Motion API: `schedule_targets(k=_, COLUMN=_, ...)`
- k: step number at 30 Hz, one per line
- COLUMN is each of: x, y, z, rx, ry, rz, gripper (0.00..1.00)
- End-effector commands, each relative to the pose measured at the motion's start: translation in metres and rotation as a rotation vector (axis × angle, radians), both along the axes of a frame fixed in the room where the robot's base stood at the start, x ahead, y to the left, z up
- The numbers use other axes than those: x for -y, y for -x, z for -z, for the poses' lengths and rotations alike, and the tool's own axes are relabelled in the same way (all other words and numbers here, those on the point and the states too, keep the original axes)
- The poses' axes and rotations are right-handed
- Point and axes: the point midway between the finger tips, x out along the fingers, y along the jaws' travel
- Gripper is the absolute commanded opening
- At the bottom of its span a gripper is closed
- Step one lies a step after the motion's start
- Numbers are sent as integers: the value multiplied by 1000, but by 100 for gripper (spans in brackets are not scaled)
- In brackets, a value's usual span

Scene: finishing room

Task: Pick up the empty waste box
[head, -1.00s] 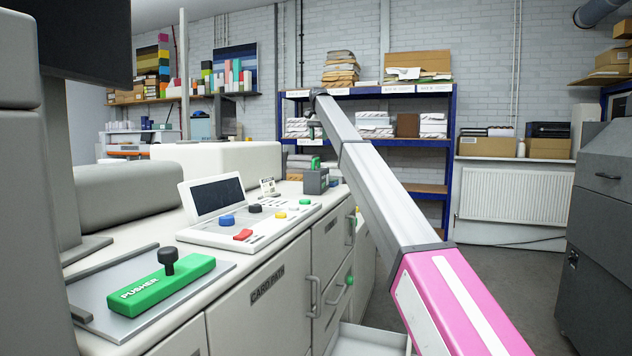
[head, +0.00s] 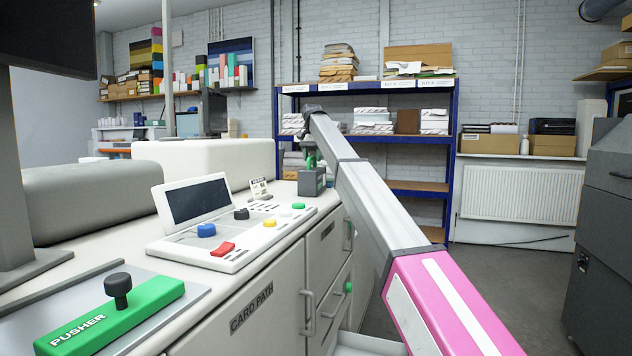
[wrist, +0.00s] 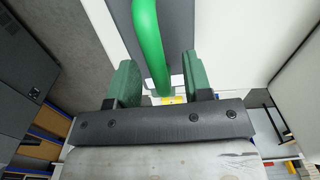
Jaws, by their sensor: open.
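A small dark grey box (head: 312,182) with a bright green handle stands on the cream machine top, beyond the control panel. I take it for the waste box; its inside is hidden in the head view. In the wrist view the thick green handle (wrist: 148,42) runs down between the two dark green fingers, with a dark grey surface behind it. My gripper (wrist: 155,80) is open around the handle, with a gap visible at each side. In the head view my gripper (head: 310,152) is small and partly hidden by my arm, just above the box.
The control panel (head: 232,222) with coloured buttons and a tilted screen stands nearer me. A green pusher block (head: 110,312) with a black knob is at front left. Blue shelving (head: 452,165) stands behind, and a dark grey cabinet (head: 605,240) at right. Open floor lies between.

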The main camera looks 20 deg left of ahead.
Motion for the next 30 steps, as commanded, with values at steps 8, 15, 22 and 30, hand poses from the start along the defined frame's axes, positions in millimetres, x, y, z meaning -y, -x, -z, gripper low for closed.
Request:
schedule_targets(k=8, x=-2, y=6, z=11, rx=0, ry=0, rz=-1, gripper=46)
schedule_targets(k=15, x=-2, y=5, z=10, rx=0, ry=0, rz=-1, gripper=0)
schedule_targets(k=22, x=-2, y=5, z=10, rx=0, ry=0, rz=-1, gripper=0)
schedule_targets(k=30, x=1, y=-3, z=-3, rx=1, ry=0, rz=1, gripper=0)
